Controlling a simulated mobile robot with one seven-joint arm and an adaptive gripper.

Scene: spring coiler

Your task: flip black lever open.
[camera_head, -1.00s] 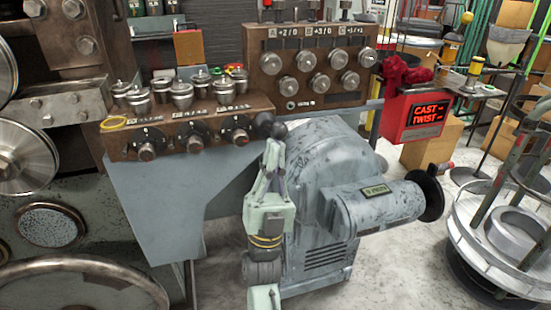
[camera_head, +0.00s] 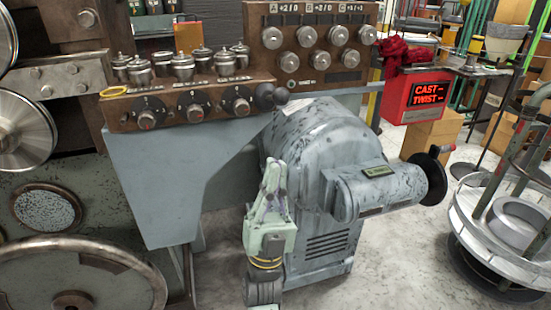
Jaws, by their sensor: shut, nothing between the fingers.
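A dark ball-ended lever (camera_head: 265,96) sticks out at the right end of the brown control box; a smaller dark round part (camera_head: 281,96) sits just right of the ball. I take this to be the black lever. My gripper (camera_head: 272,167) is pale green, pointing up, with its fingers together and nothing between them. It shows below the lever, with a clear gap in the picture, in front of the grey motor housing. The lever's shaft is mostly hidden behind its ball.
The brown control box (camera_head: 120,122) carries several dials and metal knobs. The grey motor housing (camera_head: 325,135) with a black handwheel (camera_head: 432,178) stands behind my gripper. A red sign box (camera_head: 410,97) and a round metal rack (camera_head: 475,235) are at right.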

